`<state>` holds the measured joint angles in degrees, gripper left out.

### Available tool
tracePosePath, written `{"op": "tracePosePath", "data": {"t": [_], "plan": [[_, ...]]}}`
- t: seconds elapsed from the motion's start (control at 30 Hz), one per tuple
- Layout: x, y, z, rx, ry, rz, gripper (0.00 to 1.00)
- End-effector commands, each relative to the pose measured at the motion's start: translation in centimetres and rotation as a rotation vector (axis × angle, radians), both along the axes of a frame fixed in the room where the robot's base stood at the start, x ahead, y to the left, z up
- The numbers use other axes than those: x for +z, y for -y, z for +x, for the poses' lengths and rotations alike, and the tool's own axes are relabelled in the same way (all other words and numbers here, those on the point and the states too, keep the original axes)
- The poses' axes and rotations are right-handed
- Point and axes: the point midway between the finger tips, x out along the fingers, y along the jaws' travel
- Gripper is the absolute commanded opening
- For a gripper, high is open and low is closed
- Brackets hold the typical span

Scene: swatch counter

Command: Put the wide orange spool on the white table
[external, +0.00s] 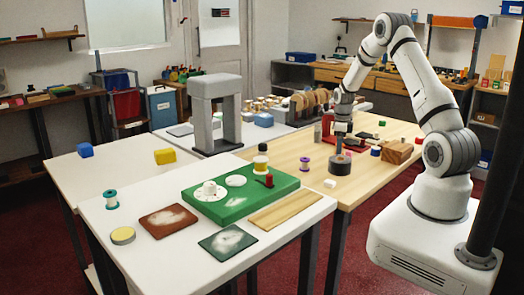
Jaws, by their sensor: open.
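My gripper (340,147) points down over the wooden-topped table (398,132), just above a dark grey round piece (340,168). Its jaws are open, though the fingers are small in this view. I cannot make out a wide orange spool clearly; it may be hidden around the gripper. A white-topped table (165,262) stands at the front, and another white surface (118,165) lies behind it to the left. A narrow purple-and-white spool (305,164) stands left of my gripper.
A green board (228,205) with white discs and a small red item (269,181) lies on the front table. Brown (169,220) and dark green (228,241) mats lie before it. A grey arch (216,112) stands behind. A wooden block (397,151) is right of my gripper.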

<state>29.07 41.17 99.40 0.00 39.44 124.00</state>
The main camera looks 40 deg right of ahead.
Motion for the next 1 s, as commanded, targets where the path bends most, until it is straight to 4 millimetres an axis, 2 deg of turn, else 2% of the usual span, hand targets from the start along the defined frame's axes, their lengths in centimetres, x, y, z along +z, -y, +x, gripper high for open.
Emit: {"op": "tracePosePath", "data": {"t": [0.27, 0.83, 0.9, 1.0], "plan": [[-0.41, -0.02, -0.01, 0.001, 0.0, 0.0, 0.61], [-0.37, -0.02, -0.01, 0.001, 0.0, 0.0, 0.15], [-0.36, -0.02, -0.01, 0.001, 0.0, 0.0, 0.1], [-0.36, -0.02, 0.0, 0.001, 0.0, 0.0, 0.1]]}}
